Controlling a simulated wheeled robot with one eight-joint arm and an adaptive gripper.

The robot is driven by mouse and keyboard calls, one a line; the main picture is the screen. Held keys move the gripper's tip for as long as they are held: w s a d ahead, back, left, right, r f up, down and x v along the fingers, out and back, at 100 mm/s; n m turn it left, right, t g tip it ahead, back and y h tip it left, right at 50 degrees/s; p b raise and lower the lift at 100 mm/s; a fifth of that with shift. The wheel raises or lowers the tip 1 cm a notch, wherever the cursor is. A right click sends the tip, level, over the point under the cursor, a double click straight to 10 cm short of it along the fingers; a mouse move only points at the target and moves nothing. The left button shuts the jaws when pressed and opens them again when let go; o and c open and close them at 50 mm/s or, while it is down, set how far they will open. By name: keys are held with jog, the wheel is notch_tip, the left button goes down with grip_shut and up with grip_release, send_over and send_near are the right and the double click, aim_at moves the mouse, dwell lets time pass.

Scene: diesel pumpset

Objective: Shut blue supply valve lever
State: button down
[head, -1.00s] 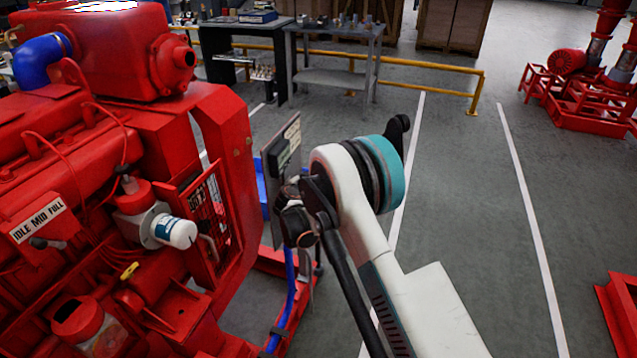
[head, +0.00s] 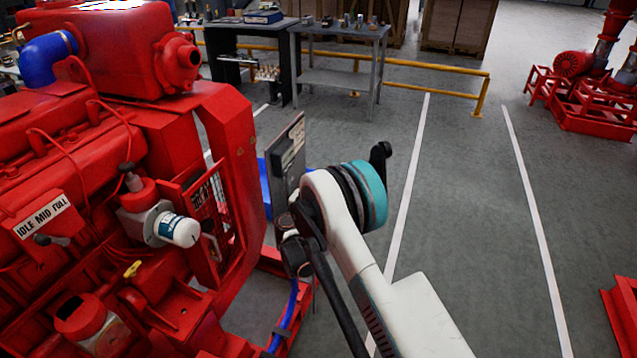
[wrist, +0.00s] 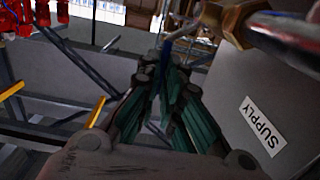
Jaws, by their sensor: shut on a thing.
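In the wrist view the blue supply valve lever (wrist: 164,72) sits between the teal pads of my gripper (wrist: 168,98), which is shut on it. A bare metal stretch of the lever runs up and right to the brass valve body (wrist: 232,20). A white SUPPLY label (wrist: 263,126) is on the grey panel to the right of my gripper. In the head view the panel (head: 288,165) shows nearly edge-on behind my arm. My arm hides the gripper, the lever and the valve there.
A red diesel engine (head: 90,130) fills the left of the head view, with a white-and-blue filter (head: 178,230) near the panel. A blue hose (head: 286,318) hangs below my wrist. Open floor (head: 470,220) lies to the right. A grey workbench (head: 340,32) stands behind.

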jog(key=c, duration=1.8)
grip_release()
jog(key=shift+o, duration=0.2)
jog(key=v, duration=1.2)
